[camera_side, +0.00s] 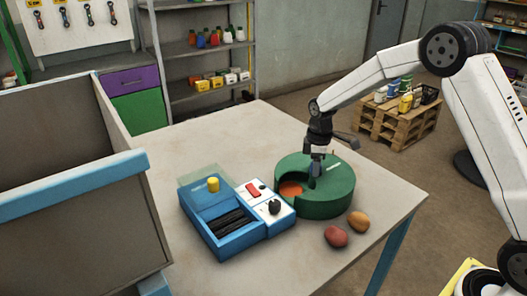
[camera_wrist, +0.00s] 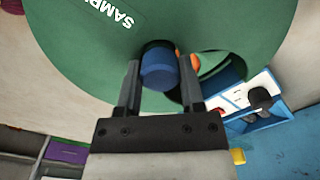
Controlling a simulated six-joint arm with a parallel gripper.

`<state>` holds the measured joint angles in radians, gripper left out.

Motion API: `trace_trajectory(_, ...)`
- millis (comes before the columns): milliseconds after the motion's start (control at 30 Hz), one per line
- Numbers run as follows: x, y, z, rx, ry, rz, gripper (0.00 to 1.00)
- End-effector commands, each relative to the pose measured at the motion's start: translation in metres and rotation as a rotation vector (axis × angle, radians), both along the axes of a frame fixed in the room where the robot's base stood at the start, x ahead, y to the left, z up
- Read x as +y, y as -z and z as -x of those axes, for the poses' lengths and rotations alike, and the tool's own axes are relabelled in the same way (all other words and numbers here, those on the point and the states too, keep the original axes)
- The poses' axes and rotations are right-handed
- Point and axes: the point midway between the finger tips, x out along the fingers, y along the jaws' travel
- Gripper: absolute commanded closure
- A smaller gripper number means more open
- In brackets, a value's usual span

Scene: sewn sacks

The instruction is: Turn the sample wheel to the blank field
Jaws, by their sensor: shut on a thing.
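The sample wheel (camera_side: 325,202) is a thick green drum on the table, with a cutout on its left showing an orange field (camera_side: 290,189). In the wrist view its green top (camera_wrist: 90,50) carries white lettering, partly cut off, that starts "SAMP". A blue knob (camera_wrist: 158,72) stands up from the wheel. My gripper (camera_side: 315,170) is above the wheel, pointing down. In the wrist view my gripper (camera_wrist: 160,80) has its two fingers on either side of the knob, shut on it. A little orange shows past the knob through the dark-edged opening.
A blue box (camera_side: 222,220) with dark slots, a yellow knob and a white panel (camera_side: 266,198) with a red switch and black knob stands close left of the wheel. Two potato-like objects (camera_side: 336,236) lie in front. A grey bin (camera_side: 75,180) stands left. The table's back is clear.

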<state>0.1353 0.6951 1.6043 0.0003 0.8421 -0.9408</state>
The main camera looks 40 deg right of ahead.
Motion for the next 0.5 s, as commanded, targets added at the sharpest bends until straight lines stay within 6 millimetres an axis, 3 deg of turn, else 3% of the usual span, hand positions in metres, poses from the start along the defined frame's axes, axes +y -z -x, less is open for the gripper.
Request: trace_trajectory(500,-0.0006,-0.0004,0.0005,0.001,-0.259,0.001,1.0)
